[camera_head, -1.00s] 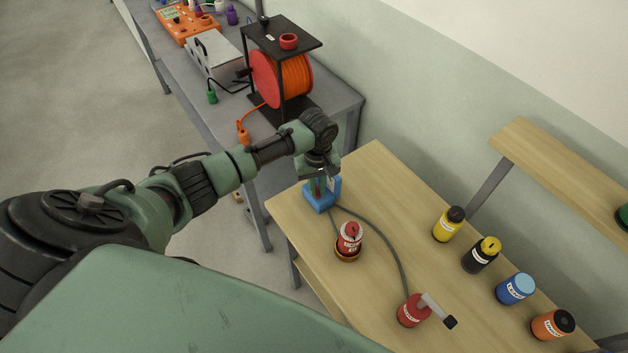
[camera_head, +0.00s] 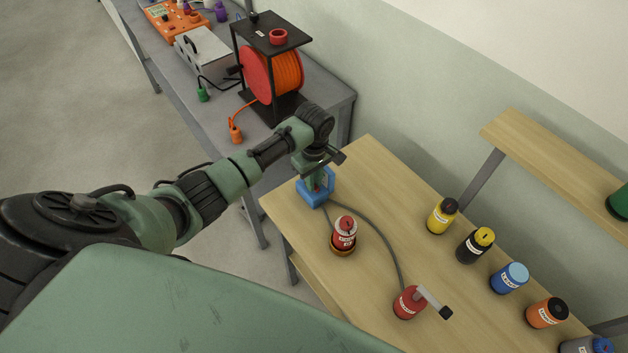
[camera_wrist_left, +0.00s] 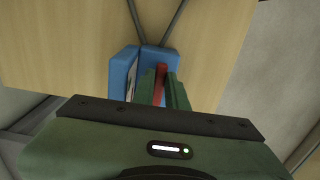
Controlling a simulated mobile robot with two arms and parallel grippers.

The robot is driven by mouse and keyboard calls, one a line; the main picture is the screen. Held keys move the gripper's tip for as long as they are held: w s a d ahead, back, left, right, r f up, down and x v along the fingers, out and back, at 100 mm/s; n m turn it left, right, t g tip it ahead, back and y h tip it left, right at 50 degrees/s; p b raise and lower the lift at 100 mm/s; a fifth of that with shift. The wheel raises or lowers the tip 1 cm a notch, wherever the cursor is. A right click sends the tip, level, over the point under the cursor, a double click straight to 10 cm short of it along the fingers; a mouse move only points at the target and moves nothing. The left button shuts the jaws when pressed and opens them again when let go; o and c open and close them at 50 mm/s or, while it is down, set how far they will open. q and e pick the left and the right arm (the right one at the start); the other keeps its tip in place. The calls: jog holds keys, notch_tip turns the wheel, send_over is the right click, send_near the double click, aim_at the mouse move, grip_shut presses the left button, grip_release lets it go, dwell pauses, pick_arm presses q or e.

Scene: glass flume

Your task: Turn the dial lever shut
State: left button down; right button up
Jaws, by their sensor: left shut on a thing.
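The blue dial unit (camera_head: 314,197) sits at the far left corner of the wooden table, with grey hoses running from it. In the left wrist view the blue unit (camera_wrist_left: 122,75) lies right ahead of my fingers. Its red lever (camera_wrist_left: 160,84) stands between the two green fingers. My left gripper (camera_head: 318,182) points down at the unit and is shut on the red lever; it also shows in the left wrist view (camera_wrist_left: 162,90). The fingers hide part of the lever and of the dial face. My right gripper is not in view.
A red canister (camera_head: 345,233) stands near the unit. A red bottle with a grey handle (camera_head: 409,302) stands at the front. Several coloured bottles, such as the yellow one (camera_head: 439,219), line the right side. An orange cable reel (camera_head: 284,75) stands on the grey bench behind.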

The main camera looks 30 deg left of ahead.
pick_arm(q)
jog(key=shift+w+a+r, duration=0.15)
jog(key=shift+w, duration=0.05)
jog(key=c, duration=1.4)
grip_release()
jog(key=shift+c, duration=0.2)
jog(key=shift+s, duration=0.15)
